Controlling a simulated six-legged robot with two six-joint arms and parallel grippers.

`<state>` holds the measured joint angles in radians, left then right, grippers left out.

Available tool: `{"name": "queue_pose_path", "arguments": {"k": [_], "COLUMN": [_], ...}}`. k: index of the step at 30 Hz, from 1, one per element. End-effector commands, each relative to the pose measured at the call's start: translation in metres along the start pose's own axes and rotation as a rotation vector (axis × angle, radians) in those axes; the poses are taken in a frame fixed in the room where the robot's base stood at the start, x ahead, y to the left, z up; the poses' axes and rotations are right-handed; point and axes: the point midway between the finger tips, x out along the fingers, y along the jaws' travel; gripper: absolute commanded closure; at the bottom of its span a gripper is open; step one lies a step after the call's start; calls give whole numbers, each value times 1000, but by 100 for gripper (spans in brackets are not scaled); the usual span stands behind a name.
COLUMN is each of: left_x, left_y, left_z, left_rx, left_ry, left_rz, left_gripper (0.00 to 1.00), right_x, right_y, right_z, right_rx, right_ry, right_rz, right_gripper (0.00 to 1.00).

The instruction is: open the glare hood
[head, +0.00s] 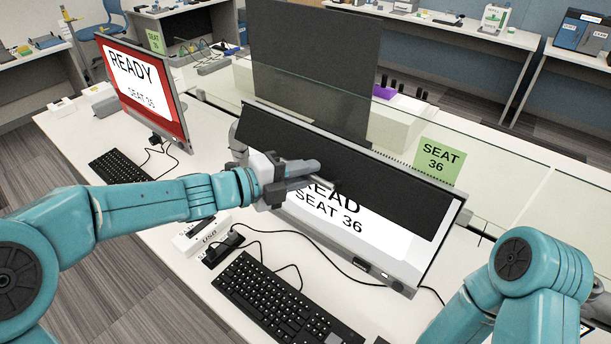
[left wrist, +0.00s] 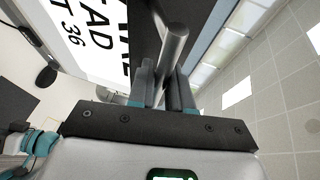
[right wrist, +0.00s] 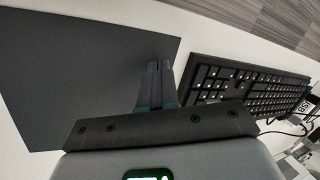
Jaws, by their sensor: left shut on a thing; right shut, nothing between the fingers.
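The glare hood (head: 395,195) is a dark flat panel sloping across the upper part of the right monitor, and the lower part of the white screen (head: 340,222) shows below it. My left gripper (head: 328,182) is at the hood's lower left edge, in front of the screen. In the left wrist view its fingers (left wrist: 163,82) are shut around a grey round bar (left wrist: 174,45), with the dark hood beside it. My right gripper shows in the right wrist view (right wrist: 160,82), shut and empty above the desk. Its fingertips are hidden from the head view.
A black keyboard (head: 285,300) and cables lie in front of the monitor. A red-framed monitor (head: 145,90) stands at left. A clear divider (head: 500,165) with a green seat card (head: 438,160) runs behind. In the right wrist view a dark flat sheet (right wrist: 80,70) lies beside the keyboard.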

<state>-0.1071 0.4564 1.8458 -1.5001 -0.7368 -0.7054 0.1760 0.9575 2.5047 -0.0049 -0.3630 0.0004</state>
Motion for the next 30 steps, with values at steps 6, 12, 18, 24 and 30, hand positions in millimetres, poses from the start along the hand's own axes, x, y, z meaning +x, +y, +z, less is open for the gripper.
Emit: {"name": "queue_pose_path", "arguments": {"k": [6, 12, 18, 24, 30], "left_x": [-2, -2, -2, -2, -3], "left_y": [-8, -10, -10, -9, -8], "left_z": [-4, -4, -4, -3, -2], "left_rx": [4, 4, 4, 4, 2], "left_ry": [8, 7, 7, 5, 2], "left_rz": [-6, -6, -6, -5, -3], "left_gripper": [100, 100, 100, 60, 60], "right_x": [-1, -2, -2, -2, -1], "right_y": [0, -1, 0, 0, 0], "right_z": [0, 0, 0, 0, 0], "right_rx": [0, 0, 0, 0, 0], "right_ry": [0, 0, 0, 0, 0], "right_rz": [0, 0, 0, 0, 0], "right_gripper": [100, 100, 100, 100, 100]}}
